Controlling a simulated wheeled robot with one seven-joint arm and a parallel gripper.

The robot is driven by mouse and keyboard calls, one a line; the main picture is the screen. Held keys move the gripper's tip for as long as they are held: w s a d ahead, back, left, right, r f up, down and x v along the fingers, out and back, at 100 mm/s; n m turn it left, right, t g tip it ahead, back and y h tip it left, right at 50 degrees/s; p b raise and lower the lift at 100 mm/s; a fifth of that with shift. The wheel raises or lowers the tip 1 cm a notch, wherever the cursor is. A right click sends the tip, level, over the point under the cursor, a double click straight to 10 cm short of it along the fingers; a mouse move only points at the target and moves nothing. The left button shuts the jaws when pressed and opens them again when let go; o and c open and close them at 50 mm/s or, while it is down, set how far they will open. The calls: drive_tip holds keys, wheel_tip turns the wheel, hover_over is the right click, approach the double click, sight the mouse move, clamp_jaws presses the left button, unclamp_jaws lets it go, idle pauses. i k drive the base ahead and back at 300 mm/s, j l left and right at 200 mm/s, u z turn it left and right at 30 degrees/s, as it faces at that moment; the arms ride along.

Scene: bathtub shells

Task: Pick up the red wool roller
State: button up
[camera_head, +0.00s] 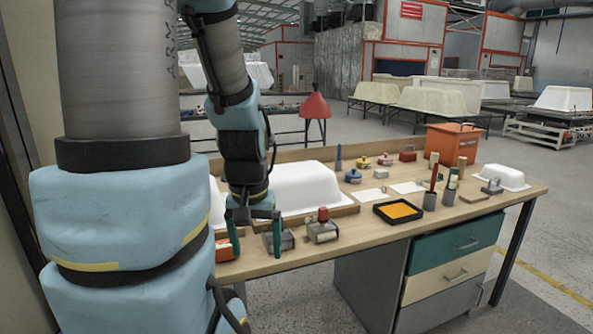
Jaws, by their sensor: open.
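My gripper (254,248) points down over the left part of the wooden workbench (350,246), with its two fingers apart and nothing seen between them. I cannot tell for sure which thing is the red wool roller. A slim red upright piece (434,177) stands in a dark grey cup (430,201) at the right, well away from my gripper. A small red block-like piece (323,214) sits on a grey metal block (323,231) just right of my gripper. Another small red item (408,153) lies at the back of the bench.
A white tub shell (295,185) stands behind my gripper. A grey block (287,241) and an orange item (223,251) are close by its fingers. A black tray with orange-yellow content (398,210) lies mid-bench. An orange box (452,144) stands at back right.

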sight(325, 230)
drive_tip(key=i+l+u, duration=0.1)
drive_tip(key=l+u, duration=0.9)
drive_tip(key=l, duration=0.25)
drive_tip(key=k+l+u, duration=0.1)
drive_tip(key=l+u, duration=0.4)
drive_tip(key=l, duration=0.15)
